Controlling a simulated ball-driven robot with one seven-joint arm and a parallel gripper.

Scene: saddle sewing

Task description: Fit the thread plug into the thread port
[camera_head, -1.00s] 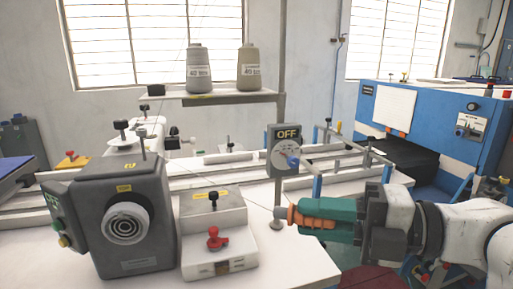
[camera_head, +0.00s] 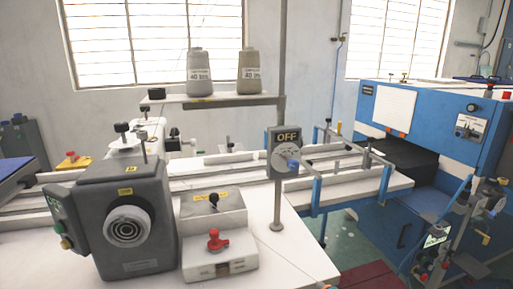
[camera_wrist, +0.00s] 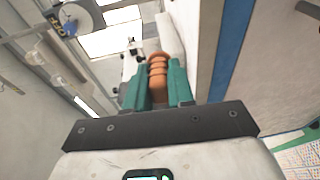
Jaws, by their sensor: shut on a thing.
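My gripper (camera_wrist: 161,78) has two teal fingers and shows only in the wrist view. It is shut on an orange ribbed piece, which looks like the thread plug (camera_wrist: 158,68); its ribbed end sticks out past the fingertips. Neither gripper nor plug is in the head view now. In the head view, a dark grey machine head (camera_head: 122,215) stands at the left of the white table. A round ringed socket (camera_head: 127,222) on its front may be the thread port, but I cannot tell for sure.
A white block with a red knob (camera_head: 214,240) stands beside the machine head. An OFF dial box (camera_head: 284,152) hangs on a pole. Two thread cones (camera_head: 200,72) stand on the shelf (camera_head: 215,99). A blue machine (camera_head: 440,130) fills the right side.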

